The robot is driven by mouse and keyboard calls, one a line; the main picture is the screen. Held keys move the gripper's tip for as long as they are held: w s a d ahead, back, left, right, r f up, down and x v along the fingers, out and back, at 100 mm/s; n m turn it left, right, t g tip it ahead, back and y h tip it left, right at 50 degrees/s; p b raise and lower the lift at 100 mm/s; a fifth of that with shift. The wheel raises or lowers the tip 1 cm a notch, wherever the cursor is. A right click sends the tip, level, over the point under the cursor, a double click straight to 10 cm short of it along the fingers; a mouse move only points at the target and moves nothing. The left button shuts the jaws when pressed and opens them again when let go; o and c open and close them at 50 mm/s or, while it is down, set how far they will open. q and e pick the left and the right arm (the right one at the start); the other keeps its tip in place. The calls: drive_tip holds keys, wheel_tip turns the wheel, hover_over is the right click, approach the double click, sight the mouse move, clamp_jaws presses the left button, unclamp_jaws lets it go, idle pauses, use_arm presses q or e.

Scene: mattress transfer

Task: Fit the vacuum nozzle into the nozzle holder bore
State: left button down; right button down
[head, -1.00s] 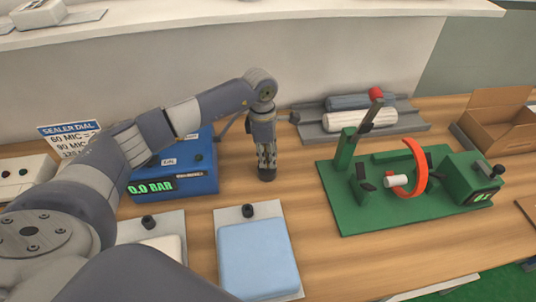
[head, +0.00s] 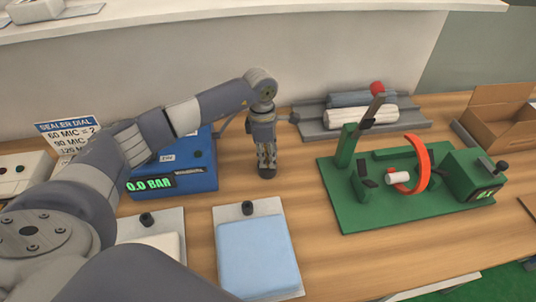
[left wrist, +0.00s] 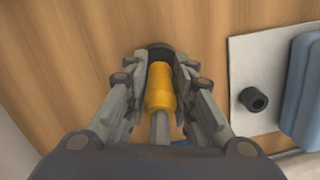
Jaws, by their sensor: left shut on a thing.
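My left gripper (head: 267,168) points down over the table, right of the blue pump box. It is shut on the yellow vacuum nozzle (left wrist: 160,88), which lies between the fingers in the left wrist view. A dark round piece (left wrist: 160,52) shows at the far end of the nozzle, by the fingertips; whether it touches the table is unclear. I cannot tell for sure which part is the nozzle holder bore. The green fixture (head: 390,218) at the right carries an upright post, an orange ring (head: 424,165) and a white cylinder (head: 398,178). My right gripper is not in view.
The blue box (head: 200,178) reads 0.0 BAR. A blue pad (head: 258,255) and a white pad, each with a black fitting, lie in front. A grey tray (head: 405,128) with rolls and a cardboard box (head: 495,120) stand behind. Bare table lies between gripper and fixture.

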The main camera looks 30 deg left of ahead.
use_arm(q)
drive_tip(key=shift+f, duration=0.1)
drive_tip(key=c, duration=1.3)
unclamp_jaws()
drive_tip(key=r, duration=0.8)
drive_tip(key=a+r, duration=0.1)
drive_tip(key=r, duration=0.2)
drive_tip(key=shift+s+r, duration=0.15)
drive_tip(key=shift+r, duration=0.35)
